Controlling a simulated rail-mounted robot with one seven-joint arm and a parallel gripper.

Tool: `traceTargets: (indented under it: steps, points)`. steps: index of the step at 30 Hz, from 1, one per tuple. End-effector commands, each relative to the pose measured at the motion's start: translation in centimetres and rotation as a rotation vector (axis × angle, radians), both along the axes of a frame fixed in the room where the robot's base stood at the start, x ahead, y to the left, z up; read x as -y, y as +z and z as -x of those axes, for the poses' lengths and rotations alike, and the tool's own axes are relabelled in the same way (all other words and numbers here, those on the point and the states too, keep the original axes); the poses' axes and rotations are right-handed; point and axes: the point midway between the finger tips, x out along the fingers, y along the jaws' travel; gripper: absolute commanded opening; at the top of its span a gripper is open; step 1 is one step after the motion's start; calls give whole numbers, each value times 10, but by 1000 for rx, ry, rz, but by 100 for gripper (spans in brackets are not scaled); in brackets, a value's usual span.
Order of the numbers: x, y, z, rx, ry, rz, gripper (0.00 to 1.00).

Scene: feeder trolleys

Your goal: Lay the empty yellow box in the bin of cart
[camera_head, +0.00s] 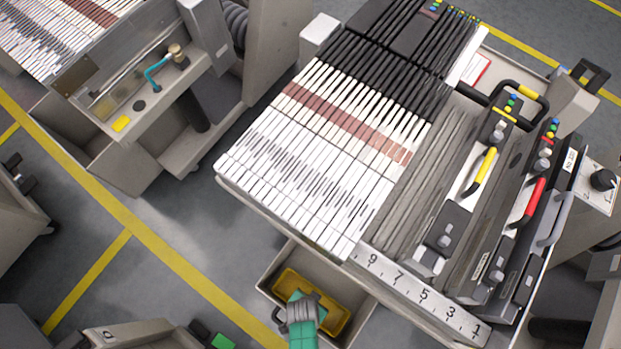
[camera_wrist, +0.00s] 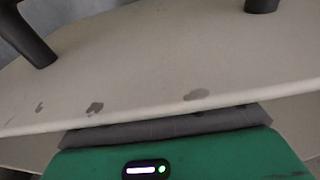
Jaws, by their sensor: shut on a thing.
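The yellow box (camera_head: 335,318) is in the head view at the bottom centre. It looks empty, though my gripper covers part of it. It is within the outline of the grey bin (camera_head: 365,298) on the front of the cart (camera_head: 300,213). My gripper (camera_head: 301,303) is shut on the box at its near left side. I cannot tell whether the box touches the bin floor. In the wrist view neither the box nor the fingertips show, only my green wrist part and a beige panel (camera_wrist: 150,75) beyond it.
The cart's numbered front edge (camera_head: 420,293) overhangs close to the right of the bin. Feeders with yellow and red handles (camera_head: 528,203) stand on the cart's right. A second trolley (camera_head: 140,125) is at upper left. Open floor with yellow lines (camera_head: 130,222) lies to the left.

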Motion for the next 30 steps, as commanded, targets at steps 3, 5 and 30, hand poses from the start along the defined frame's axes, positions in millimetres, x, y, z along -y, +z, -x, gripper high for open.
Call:
traceTargets:
  steps: [3,5,30]
  points:
    - [0,-3,0,1,0,1,0]
    - [0,-3,0,1,0,1,23]
    - [-6,74,9,0,0,0,44]
